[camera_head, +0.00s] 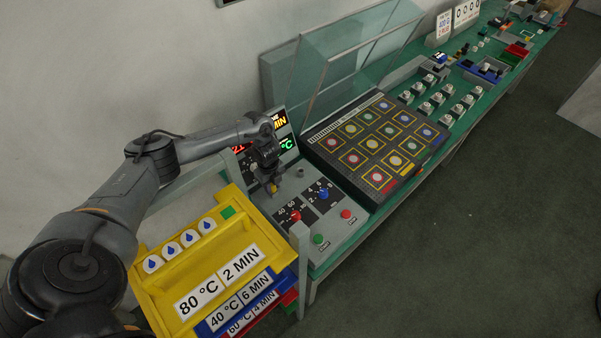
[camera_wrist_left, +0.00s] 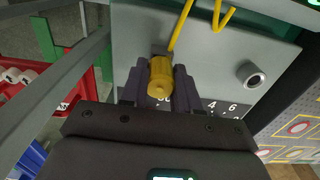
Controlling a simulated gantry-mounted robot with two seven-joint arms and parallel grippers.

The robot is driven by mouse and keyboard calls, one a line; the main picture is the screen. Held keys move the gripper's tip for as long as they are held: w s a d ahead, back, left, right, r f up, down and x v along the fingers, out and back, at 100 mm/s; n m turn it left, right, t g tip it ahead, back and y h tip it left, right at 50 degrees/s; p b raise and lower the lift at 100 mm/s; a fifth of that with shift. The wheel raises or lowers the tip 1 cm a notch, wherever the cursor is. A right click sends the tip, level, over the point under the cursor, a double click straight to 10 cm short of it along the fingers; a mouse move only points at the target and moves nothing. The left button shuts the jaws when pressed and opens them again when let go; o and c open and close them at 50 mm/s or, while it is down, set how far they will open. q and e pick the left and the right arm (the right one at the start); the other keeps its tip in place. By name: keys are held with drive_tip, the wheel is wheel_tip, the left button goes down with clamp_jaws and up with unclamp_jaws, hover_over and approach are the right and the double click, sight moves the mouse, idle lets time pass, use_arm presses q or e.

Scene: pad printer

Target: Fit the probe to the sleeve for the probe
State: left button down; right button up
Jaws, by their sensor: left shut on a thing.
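My left gripper (camera_head: 271,184) is above the grey control panel (camera_head: 343,218), near its back left part. In the left wrist view its two dark fingers (camera_wrist_left: 160,88) are shut on the yellow probe (camera_wrist_left: 160,76), whose rounded end faces the camera. A yellow cable (camera_wrist_left: 182,28) runs from behind the probe. In the head view only a small bit of the probe (camera_head: 273,189) shows. The sleeve (camera_wrist_left: 252,75), a short grey tube with a dark hole, stands on the panel to the right of the probe and apart from it. It also shows small in the head view (camera_head: 300,172). My right gripper is not in view.
A yellow tray (camera_head: 235,236) is stacked over blue and red ones at the panel's left. Red (camera_head: 295,215) and blue (camera_head: 323,193) knobs stand on the panel. A dark board of ringed squares (camera_head: 352,136) lies to the right, under a raised clear cover (camera_head: 350,60).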

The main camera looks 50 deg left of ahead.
use_arm(q)
drive_tip(key=shift+r+p, duration=3.05)
drive_tip(key=shift+r, duration=0.3)
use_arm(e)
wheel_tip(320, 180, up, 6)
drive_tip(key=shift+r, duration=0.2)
